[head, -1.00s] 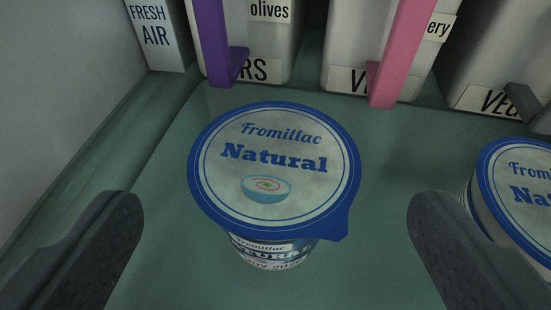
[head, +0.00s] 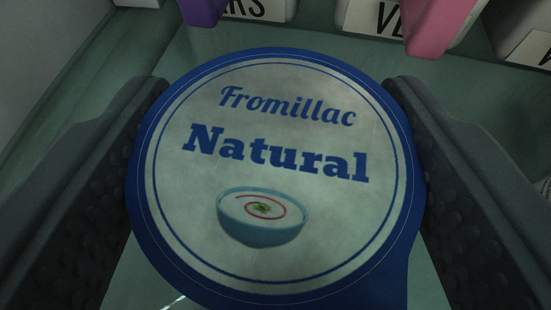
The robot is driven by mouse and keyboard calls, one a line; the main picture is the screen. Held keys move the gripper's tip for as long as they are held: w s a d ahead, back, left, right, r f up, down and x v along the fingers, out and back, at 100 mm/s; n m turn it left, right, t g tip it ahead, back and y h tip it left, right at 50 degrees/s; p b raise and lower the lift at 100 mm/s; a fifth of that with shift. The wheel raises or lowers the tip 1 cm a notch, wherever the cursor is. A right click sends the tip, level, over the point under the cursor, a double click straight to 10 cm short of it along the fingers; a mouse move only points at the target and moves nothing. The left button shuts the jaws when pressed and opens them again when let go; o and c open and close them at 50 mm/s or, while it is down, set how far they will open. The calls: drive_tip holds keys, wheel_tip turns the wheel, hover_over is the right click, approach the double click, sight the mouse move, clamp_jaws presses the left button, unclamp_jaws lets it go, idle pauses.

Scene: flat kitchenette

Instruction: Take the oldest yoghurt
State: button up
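A yoghurt cup (head: 275,165) with a round, blue-rimmed white lid reading "Fromillac Natural" fills the middle of the head view. I see it from above; its side and any date print are hidden under the lid. My gripper (head: 277,90) has one dark finger on each side of the cup. The fingers are drawn in against it, partly beneath the lid's rim, and it appears held between them. A sliver of something pale shows at the right edge, too little to identify.
Behind the cup are pale containers with cut-off labels and purple (head: 202,10) and pink (head: 438,25) parts hanging in front. A grey wall (head: 45,60) stands at the left. The green shelf surface (head: 300,38) is bare between cup and containers.

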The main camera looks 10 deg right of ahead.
drive_tip(key=c, duration=0.3)
drive_tip(key=shift+r, duration=0.1)
